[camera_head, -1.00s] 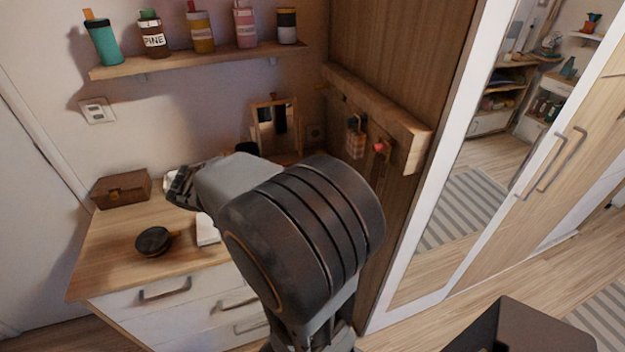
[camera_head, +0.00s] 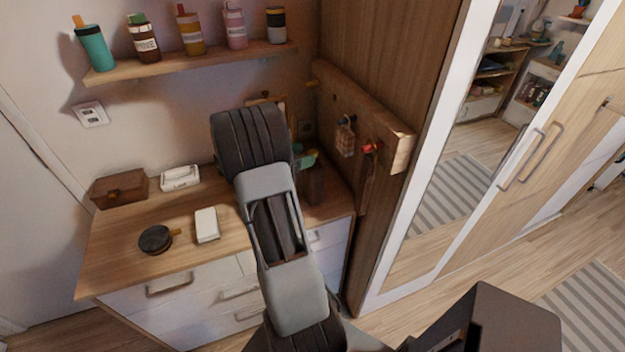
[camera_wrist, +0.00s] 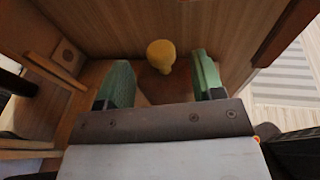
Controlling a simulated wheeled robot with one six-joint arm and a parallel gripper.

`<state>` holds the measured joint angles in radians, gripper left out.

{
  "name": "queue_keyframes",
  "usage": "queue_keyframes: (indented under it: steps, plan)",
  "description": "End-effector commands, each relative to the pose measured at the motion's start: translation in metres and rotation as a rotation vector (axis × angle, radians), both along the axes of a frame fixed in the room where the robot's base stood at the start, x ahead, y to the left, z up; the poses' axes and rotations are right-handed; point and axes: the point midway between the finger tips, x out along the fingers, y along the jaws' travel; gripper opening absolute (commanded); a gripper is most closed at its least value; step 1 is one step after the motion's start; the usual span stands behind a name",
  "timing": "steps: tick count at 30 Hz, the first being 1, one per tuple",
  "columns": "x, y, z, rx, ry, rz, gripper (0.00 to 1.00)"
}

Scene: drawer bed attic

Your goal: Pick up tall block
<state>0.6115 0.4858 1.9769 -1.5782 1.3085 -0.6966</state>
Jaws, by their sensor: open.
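My gripper (camera_head: 305,158) is at the back right of the dresser, partly hidden behind my arm. Its green fingers are open and far apart in the wrist view (camera_wrist: 161,68). A dark brown upright block (camera_head: 314,187), which looks like the tall block, stands on the dresser just below and beside the fingers. In the wrist view a brown surface (camera_wrist: 165,92) lies between the fingers, probably the block's top, but its lower part is hidden by the gripper body. A yellow rounded knob (camera_wrist: 160,53) shows beyond it; I cannot tell what it belongs to.
The wooden wall with a peg rail (camera_head: 365,118) is close on the right. A brown box (camera_head: 118,189), white case (camera_head: 180,178), white block (camera_head: 207,225) and round dark object (camera_head: 155,240) occupy the dresser's left.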

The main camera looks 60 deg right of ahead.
Motion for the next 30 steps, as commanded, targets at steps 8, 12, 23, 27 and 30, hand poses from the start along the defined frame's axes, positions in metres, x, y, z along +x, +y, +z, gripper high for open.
queue_keyframes:
  steps: [8,12,23,27,30]
  plan:
    - [-0.008,-0.016,-0.003,0.002,0.001,-0.003,0.61]
    - [-0.017,-0.033,-0.007,0.002,0.0,-0.005,0.61]
    - [-0.025,-0.053,-0.014,0.0,-0.002,-0.001,0.61]
    - [-0.025,-0.053,-0.015,0.0,-0.002,0.0,0.61]
    - [-0.025,-0.053,-0.015,0.0,-0.002,0.0,0.53]
